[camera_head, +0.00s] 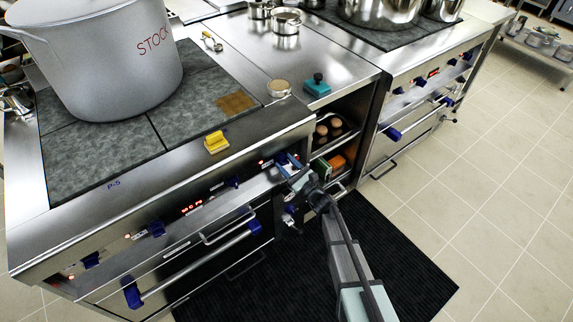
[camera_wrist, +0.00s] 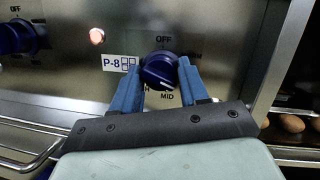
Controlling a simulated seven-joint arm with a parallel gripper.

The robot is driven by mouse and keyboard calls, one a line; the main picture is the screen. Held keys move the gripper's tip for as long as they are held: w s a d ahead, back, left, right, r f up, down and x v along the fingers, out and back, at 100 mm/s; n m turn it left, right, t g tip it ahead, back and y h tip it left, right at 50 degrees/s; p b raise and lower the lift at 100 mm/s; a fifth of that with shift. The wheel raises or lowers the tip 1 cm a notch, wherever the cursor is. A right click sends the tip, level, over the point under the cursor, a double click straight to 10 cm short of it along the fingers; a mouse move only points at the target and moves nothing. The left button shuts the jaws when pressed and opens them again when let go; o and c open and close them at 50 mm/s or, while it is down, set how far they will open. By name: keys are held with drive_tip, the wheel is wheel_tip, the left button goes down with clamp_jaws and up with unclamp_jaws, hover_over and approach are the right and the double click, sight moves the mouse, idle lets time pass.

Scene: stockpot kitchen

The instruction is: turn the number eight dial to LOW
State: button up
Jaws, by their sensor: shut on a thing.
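The number eight dial (camera_wrist: 159,70) is a dark blue knob on the steel front panel, beside a white P-8 label (camera_wrist: 120,64) in the wrist view. OFF is printed above it and MID below it. A letter at its lower left is partly covered by a finger, and the print at its right is hard to read. A pale mark shows on the knob's lower face; its exact setting is unclear. My gripper (camera_wrist: 160,88) has its blue fingers on both sides of the dial, shut on it. In the head view my gripper (camera_head: 290,168) is at the panel's right end and hides the dial.
Another blue knob (camera_wrist: 16,38) and a lit red lamp (camera_wrist: 97,36) are left of the dial. An oven handle (camera_head: 212,258) runs below the panel. Open shelves with eggs (camera_head: 329,126) are at the right.

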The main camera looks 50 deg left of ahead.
drive_tip(key=o, duration=1)
drive_tip(key=v, duration=1.3)
drive_tip(key=shift+d+f, duration=0.1)
drive_tip(key=shift+d, duration=0.3)
drive_tip(key=shift+n, duration=0.3)
